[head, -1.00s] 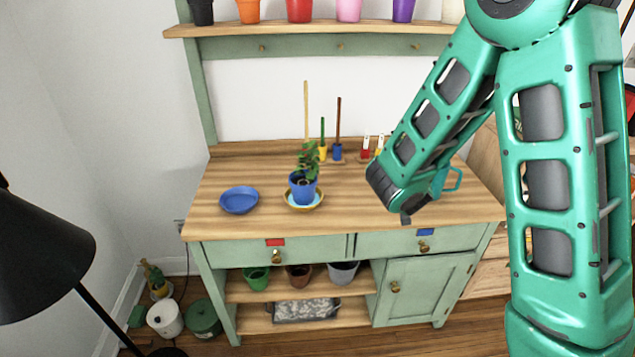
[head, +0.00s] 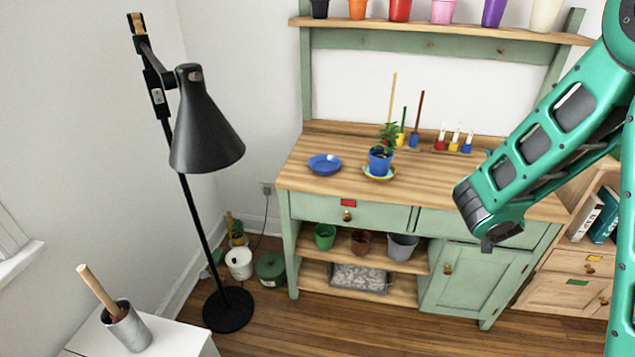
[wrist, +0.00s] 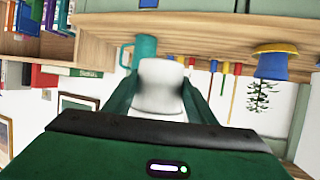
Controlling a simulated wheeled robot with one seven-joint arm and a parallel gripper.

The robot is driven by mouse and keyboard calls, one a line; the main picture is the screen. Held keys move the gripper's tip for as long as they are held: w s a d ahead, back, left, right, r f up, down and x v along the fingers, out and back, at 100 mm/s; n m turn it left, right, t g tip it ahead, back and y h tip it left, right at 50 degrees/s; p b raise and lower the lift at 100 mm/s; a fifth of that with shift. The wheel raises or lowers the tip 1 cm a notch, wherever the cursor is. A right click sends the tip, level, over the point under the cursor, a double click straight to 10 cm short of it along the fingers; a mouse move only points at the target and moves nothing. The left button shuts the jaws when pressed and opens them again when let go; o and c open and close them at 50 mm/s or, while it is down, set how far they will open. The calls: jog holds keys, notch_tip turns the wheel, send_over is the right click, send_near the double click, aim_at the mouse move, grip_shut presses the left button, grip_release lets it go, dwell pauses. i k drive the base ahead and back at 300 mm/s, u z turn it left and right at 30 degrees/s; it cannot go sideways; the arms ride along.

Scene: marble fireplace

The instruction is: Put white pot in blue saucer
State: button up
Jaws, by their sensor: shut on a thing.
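The white pot (wrist: 160,88) is between the two fingers of my gripper (wrist: 158,100) in the wrist view, which looks upside down. The gripper is shut on it. In the head view neither the pot in my grip nor the fingertips can be made out. The blue saucer (head: 324,164) lies empty on the left part of the wooden bench top (head: 310,182). My gripper is apart from the saucer, which I cannot make out in the wrist view.
A blue pot with a plant (head: 381,160) stands on a yellow saucer (head: 378,175), right of the blue saucer. Tools and small bottles (head: 454,140) stand behind. A black lamp (head: 205,130) stands left of the bench. A white cabinet (head: 170,345) is at front left. Floor between is clear.

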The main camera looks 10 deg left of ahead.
aim_at(324, 167)
jog(key=k, duration=1)
jog(key=u, duration=0.65)
jog(key=i, duration=1.75)
jog(key=z, duration=2.7)
